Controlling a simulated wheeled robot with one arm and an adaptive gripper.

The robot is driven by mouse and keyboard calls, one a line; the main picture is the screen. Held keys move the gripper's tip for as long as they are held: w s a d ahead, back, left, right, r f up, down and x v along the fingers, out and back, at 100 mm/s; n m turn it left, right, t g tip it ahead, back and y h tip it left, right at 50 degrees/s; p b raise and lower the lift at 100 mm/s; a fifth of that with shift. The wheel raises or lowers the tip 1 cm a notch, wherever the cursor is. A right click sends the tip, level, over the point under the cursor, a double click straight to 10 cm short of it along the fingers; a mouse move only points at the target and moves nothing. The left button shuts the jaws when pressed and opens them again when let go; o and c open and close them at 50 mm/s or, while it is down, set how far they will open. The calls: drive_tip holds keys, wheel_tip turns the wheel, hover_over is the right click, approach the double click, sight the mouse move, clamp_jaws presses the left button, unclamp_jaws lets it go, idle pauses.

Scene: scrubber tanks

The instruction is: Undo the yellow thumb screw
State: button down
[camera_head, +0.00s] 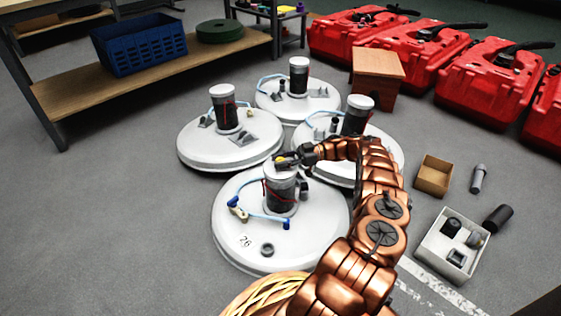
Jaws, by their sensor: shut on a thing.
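The yellow thumb screw (280,159) shows as a small yellow spot on top of the white cap of the nearest canister (281,190). That canister stands upright on a round white tank lid (240,256) marked 26. My gripper (290,159) reaches in from the right at the cap's top and is shut on the yellow screw. The fingers hide part of the screw, and its threads cannot be seen. My copper-coloured arm crosses the right side of this lid.
Other white lids with canisters (222,108) stand close behind. A blue hose (262,215) curves over the near lid. An open box of parts (430,256), a cardboard box (432,178) and loose cylinders lie at right. Red machines (420,50) stand behind; a bench (190,70) stands left.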

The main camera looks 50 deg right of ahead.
sight(281, 159)
drive_tip(key=c, duration=0.8)
unclamp_jaws()
wheel_tip(281, 159, up, 10)
drive_tip(key=shift+f, duration=0.1)
